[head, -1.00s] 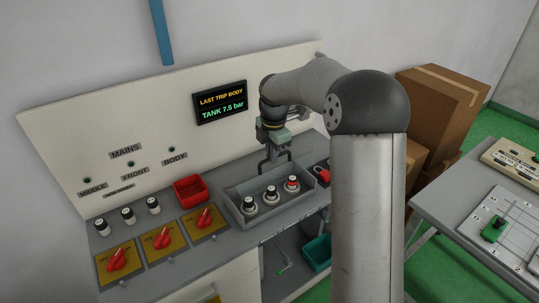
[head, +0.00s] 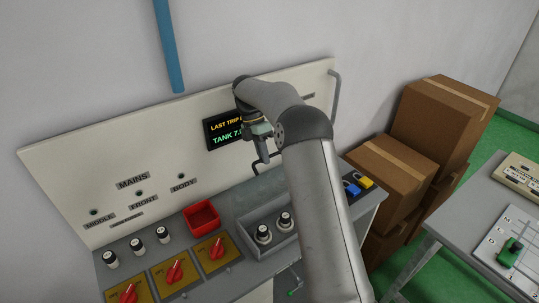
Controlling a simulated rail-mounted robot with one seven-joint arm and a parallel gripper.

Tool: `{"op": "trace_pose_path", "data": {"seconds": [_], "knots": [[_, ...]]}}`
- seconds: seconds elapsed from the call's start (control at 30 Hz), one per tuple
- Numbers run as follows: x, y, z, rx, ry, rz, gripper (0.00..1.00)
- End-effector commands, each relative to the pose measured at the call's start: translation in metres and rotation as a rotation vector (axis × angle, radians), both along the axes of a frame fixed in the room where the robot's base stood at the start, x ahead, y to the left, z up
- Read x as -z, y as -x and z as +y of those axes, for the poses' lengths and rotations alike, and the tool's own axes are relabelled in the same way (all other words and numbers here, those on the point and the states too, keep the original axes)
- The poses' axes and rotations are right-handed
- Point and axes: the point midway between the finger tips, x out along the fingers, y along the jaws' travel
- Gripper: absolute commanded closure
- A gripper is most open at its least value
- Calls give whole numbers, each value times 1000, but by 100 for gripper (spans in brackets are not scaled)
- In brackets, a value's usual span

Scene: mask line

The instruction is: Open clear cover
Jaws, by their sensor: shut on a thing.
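A grey open-topped box (head: 251,226) on the bench holds round black-and-white knobs (head: 264,234); my arm hides its right part. The clear cover itself is hard to make out. A plain grey panel-like area (head: 247,202) lies just behind the box, and I cannot tell whether it is the cover or bench top. My gripper (head: 262,162) points down above and behind the box, in front of the wall panel, partly hidden by my arm. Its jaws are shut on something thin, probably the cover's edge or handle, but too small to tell.
A red bin (head: 202,217) stands left of the box. Red rotary switches (head: 174,272) sit on yellow plates in front. Blue (head: 353,189) and yellow (head: 366,183) padlocks lie at the bench's right end. A display (head: 221,138) hangs behind my gripper; cardboard boxes (head: 390,165) stand right.

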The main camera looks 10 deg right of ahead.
Motion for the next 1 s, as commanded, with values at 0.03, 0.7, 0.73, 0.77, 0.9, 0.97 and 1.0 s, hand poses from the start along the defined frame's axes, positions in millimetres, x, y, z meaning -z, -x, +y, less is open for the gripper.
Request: {"op": "trace_pose_path", "data": {"seconds": [0.03,0.7,0.73,0.77,0.9,0.97,1.0], "knots": [[9,-1,6,-5,0,24,100],[11,-6,12,-14,16,64,84],[11,-6,12,-14,16,64,76],[11,-6,12,-15,16,62,67],[8,-6,12,-14,16,59,67],[8,-7,12,-14,17,57,67],[7,-7,11,-14,17,57,67]]}}
